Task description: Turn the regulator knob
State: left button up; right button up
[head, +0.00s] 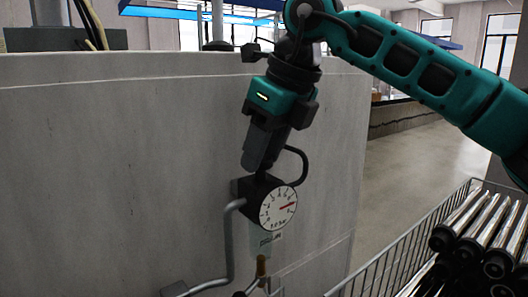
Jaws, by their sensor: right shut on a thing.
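The regulator (248,189) is a dark box on the grey wall panel. A round white gauge (278,208) with a red needle is on its front, and the needle points to the right. My right gripper (258,172) reaches down from above and is shut at the top of the regulator. The regulator knob is hidden by the gripper, so I cannot see its shape or how far it is turned. My left gripper is not in view.
A grey pipe (229,245) runs from the regulator down to the lower left. A wire basket (395,250) with several metal tubes (470,225) stands at the lower right. The wall panel (110,170) is bare on the left. Open floor (405,155) lies behind at the right.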

dwell(0.4)
jog(key=o, duration=1)
jog(key=shift+o, duration=0.2)
jog(key=p+v, duration=0.1)
jog(key=v, duration=1.2)
jog(key=shift+s+a, duration=0.1)
jog(key=shift+s, duration=0.05)
